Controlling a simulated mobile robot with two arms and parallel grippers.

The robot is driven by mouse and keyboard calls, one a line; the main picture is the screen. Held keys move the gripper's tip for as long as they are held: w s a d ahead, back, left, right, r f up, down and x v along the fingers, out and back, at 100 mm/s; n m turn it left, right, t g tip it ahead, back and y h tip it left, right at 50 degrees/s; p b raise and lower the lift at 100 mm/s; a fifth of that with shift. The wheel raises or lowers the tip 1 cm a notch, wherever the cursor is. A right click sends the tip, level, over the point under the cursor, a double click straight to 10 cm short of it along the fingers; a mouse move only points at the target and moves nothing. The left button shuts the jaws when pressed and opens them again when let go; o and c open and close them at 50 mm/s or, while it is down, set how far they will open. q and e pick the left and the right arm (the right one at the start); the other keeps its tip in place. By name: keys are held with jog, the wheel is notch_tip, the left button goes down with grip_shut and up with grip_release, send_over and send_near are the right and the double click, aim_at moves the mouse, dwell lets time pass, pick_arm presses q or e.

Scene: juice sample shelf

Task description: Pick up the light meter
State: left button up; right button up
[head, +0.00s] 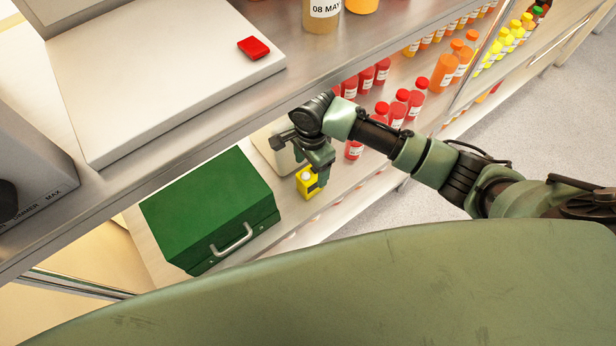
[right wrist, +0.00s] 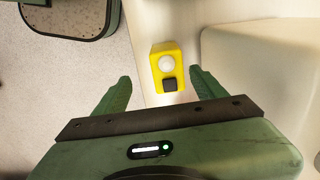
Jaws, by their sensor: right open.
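The light meter (head: 308,184) is a small yellow block with a round white dome and a dark square window. It stands on the lower shelf to the right of the green case. In the right wrist view the light meter (right wrist: 167,68) lies ahead of the gap between the fingers. My right gripper (head: 317,158) is just above and beside it in the head view. In the right wrist view the right gripper (right wrist: 160,88) is open, with a finger on each side and nothing held. My left gripper is not in view.
A green case (head: 205,205) with a metal handle stands left of the meter. A whitish box (head: 275,145) is close behind it. Several red-capped bottles (head: 382,112) stand farther along the shelf. The upper shelf's metal edge (head: 200,135) runs above the case.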

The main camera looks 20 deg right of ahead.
aim_at(309, 174)
jog(key=shift+w+f+b, duration=0.2)
jog(key=shift+f+b, duration=0.25)
jog(key=shift+f, duration=0.45)
jog(key=shift+w+f, duration=0.25)
jog(key=shift+f, duration=0.05)
jog(key=shift+w+f+b, duration=0.15)
jog(key=shift+f+b, duration=0.25)
jog(key=shift+b, duration=0.15)
jog(key=shift+f, duration=0.7)
jog(key=f, duration=0.5)
jog(key=shift+w+d+f, duration=0.1)
jog(key=shift+d+f, duration=0.1)
jog(key=shift+d, duration=0.05)
jog(key=shift+f, duration=0.35)
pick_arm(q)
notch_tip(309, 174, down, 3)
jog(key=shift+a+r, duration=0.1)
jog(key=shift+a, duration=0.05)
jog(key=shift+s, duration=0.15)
pick_arm(e)
grip_shut()
